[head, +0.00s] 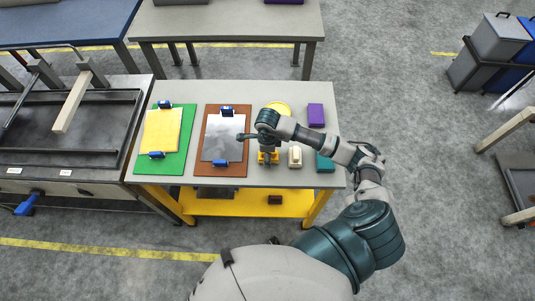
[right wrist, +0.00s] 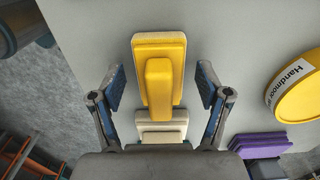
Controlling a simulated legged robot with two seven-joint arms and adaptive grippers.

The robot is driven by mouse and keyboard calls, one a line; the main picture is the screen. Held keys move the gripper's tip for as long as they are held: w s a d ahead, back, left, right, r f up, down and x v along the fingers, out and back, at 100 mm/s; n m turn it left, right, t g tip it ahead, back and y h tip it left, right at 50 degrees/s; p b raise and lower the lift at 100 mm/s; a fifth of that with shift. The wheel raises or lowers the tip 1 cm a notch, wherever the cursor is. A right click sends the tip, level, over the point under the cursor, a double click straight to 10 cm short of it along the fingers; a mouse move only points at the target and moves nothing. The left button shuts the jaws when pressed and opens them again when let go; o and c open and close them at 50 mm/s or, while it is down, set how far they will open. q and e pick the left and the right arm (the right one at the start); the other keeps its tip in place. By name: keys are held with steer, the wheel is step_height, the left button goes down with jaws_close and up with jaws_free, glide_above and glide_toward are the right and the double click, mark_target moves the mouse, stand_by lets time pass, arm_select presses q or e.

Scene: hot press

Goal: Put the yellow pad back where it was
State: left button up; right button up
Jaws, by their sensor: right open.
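The yellow pad (head: 268,158) is a block with a raised yellow handle. It lies on the grey tabletop near the front edge, left of a cream pad (head: 295,157). In the right wrist view the yellow pad (right wrist: 173,45) is in the middle, its handle between the two fingers. My right gripper (right wrist: 160,88) is open, with a clear gap between each finger and the pad. In the head view my right wrist covers part of the space above the pad. My left gripper is not in view.
A teal pad (head: 325,163) lies right of the cream one. Behind are a yellow disc (head: 284,106) and purple pads (head: 316,115). A brown clipboard (head: 240,112) and a green clipboard (head: 182,160) with yellow sheet lie left. A press (head: 60,160) stands farther left.

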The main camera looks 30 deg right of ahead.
step_height(320, 180, up, 12)
steer(key=shift+f+b, duration=0.2)
steer(key=shift+b, duration=0.1)
steer(key=shift+f, duration=0.1)
stand_by(0.4)
